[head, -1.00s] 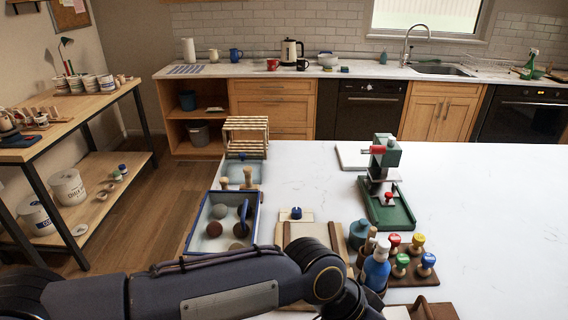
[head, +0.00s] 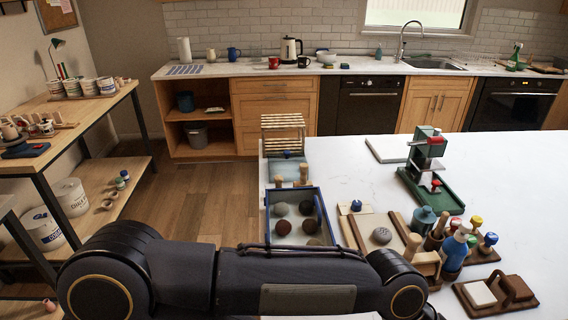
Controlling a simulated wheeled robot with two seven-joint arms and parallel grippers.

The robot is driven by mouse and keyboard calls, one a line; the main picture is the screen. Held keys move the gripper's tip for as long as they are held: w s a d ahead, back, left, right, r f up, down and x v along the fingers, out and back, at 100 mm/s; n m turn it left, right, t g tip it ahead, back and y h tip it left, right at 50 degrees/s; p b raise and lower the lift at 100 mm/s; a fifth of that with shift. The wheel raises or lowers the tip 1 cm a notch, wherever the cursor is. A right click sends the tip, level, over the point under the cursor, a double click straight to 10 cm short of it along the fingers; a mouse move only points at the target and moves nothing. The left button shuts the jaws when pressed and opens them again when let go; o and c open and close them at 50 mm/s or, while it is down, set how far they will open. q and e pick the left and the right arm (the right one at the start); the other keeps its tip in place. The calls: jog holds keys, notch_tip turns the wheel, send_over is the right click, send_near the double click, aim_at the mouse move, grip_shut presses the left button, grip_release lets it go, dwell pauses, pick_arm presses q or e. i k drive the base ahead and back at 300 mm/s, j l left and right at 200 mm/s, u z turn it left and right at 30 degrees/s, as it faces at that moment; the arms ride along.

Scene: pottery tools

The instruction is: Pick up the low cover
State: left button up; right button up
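I cannot tell for sure which piece is the low cover. A flat cream square with a blue knob (head: 356,207) lies on the white table right of the blue tray. A pale blue-grey flat piece with a small blue knob on its far side (head: 287,168) lies in front of the wooden slatted rack. A squat teal piece with a knob on top (head: 424,217) stands among the tools at the right. My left arm stretches across the bottom of the head view, its far end running out at the lower right. Neither gripper shows.
The blue-rimmed tray (head: 267,215) holds several clay balls. A green press (head: 430,170) stands behind a cluster of stamps, a blue bottle (head: 456,251) and a brown stand (head: 510,303). A grey ball (head: 381,235) lies between wooden strips. The right of the white table (head: 520,185) is clear.

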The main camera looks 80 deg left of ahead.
aim_at(284, 162)
jog(key=k+z, duration=0.4)
jog(key=k+l+z, duration=0.15)
jog(key=k+z, duration=0.3)
jog(key=k+l+z, duration=0.4)
jog(key=k+j+z, duration=0.25)
jog(key=z, duration=0.25)
jog(key=k+j+z, duration=0.1)
jog(key=k+z, duration=0.6)
jog(key=z, duration=0.25)
jog(key=k+z, duration=0.3)
jog(key=z, duration=0.15)
jog(key=k+z, duration=0.4)
jog(key=k+l+z, duration=0.15)
jog(key=z, duration=0.25)
jog(key=k+u, duration=0.15)
jog(key=u, duration=0.2)
jog(key=k+j+u, duration=0.15)
jog(key=u, duration=0.85)
jog(key=j+u, duration=0.1)
jog(key=u, duration=1.25)
jog(key=j+u, duration=0.1)
jog(key=u, duration=0.6)
jog(key=i+u, duration=0.1)
jog(key=u, duration=1.9)
jog(key=i+l+u, duration=0.1)
jog(key=u, duration=0.6)
